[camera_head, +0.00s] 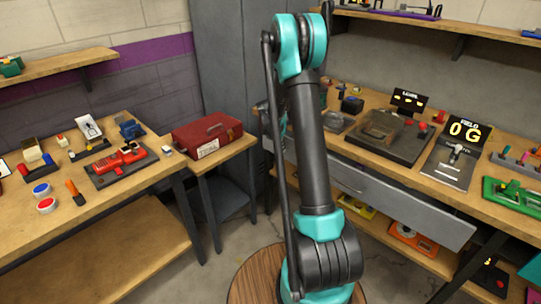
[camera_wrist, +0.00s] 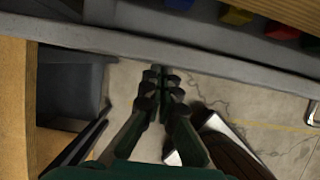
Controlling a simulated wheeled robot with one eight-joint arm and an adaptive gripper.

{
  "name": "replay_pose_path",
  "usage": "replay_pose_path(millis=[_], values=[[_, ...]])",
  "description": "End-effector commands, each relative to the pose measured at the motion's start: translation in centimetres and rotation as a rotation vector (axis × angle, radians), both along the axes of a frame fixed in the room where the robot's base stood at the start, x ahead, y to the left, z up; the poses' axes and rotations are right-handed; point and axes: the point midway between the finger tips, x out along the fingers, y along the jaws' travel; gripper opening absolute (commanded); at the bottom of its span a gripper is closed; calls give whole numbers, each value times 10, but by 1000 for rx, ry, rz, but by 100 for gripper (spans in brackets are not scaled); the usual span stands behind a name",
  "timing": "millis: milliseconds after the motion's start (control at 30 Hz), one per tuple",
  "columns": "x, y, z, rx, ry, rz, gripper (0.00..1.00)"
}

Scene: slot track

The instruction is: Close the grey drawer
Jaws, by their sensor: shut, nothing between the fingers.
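The grey drawer (camera_head: 400,205) is under the right-hand workbench in the head view, with its long front panel facing the room. My arm hides part of its left end. In the wrist view the drawer's grey front edge (camera_wrist: 200,57) runs across the top, and coloured items show inside behind it, so the drawer stands open. My gripper (camera_wrist: 161,78) is shut and empty, its fingertips just below that edge in the picture. I cannot tell whether they touch it. In the head view my gripper cannot be made out behind the arm.
The right workbench (camera_head: 465,186) carries a dark case, a sign and a "0 G" display. Orange and yellow items lie on the shelf below the drawer. A red toolbox (camera_head: 207,135) sits on a small table to the left. Concrete floor shows between the benches.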

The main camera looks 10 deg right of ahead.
Motion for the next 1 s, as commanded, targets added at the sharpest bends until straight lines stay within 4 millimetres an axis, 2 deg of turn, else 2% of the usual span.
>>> replay_pose_path(millis=[100, 333, 600, 1000], values=[[12, -19, 0, 0, -1, -2, 0], [26, -39, 0, 1, 0, -1, 0], [30, -45, 0, -1, -2, 0, 0], [31, -44, 1, -5, -4, -1, 0]])
